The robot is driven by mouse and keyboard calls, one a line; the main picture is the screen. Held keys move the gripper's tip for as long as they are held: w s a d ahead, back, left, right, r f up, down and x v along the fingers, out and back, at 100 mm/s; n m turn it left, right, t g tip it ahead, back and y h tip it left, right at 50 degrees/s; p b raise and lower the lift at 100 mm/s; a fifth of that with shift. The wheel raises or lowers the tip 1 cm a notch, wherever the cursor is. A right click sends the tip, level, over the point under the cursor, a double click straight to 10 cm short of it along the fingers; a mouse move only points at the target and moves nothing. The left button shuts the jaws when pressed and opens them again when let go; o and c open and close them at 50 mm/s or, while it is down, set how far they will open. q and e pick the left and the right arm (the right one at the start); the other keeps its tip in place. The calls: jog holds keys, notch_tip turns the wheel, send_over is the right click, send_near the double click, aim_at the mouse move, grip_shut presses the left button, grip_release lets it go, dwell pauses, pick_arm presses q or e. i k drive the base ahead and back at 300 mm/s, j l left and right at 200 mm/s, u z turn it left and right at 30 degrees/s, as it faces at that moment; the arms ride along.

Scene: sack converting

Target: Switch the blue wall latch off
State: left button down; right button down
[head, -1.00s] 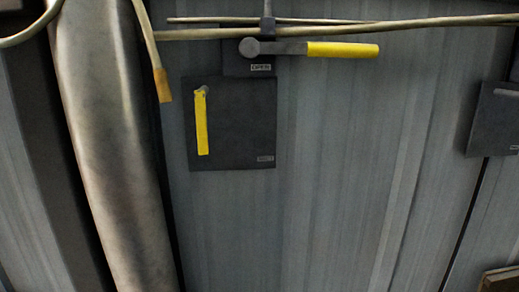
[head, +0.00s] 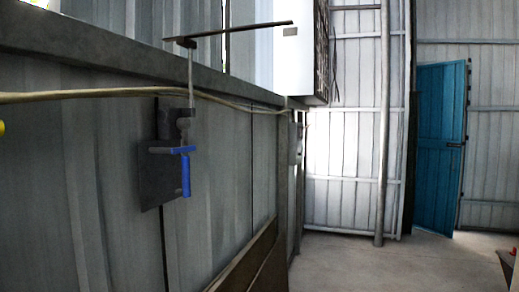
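The blue wall latch (head: 186,177) is on a dark plate (head: 158,180) fixed to the grey corrugated wall, left of the middle in the head view. Its blue handle hangs straight down, with a short blue crosspiece at its top. A grey fitting with a thin vertical rod stands just above it. Any lettering on the plate is too small to read. Neither of my grippers shows in the head view.
A pale pipe (head: 92,96) runs along the wall above the latch. Brown boards (head: 245,262) lean against the wall below. A white cabinet (head: 292,50) hangs farther along. A blue door (head: 437,145) stands at the back.

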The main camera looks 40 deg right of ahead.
aim_at(179, 150)
jog(key=i+z, duration=0.15)
jog(key=z, duration=1)
jog(key=j, duration=0.05)
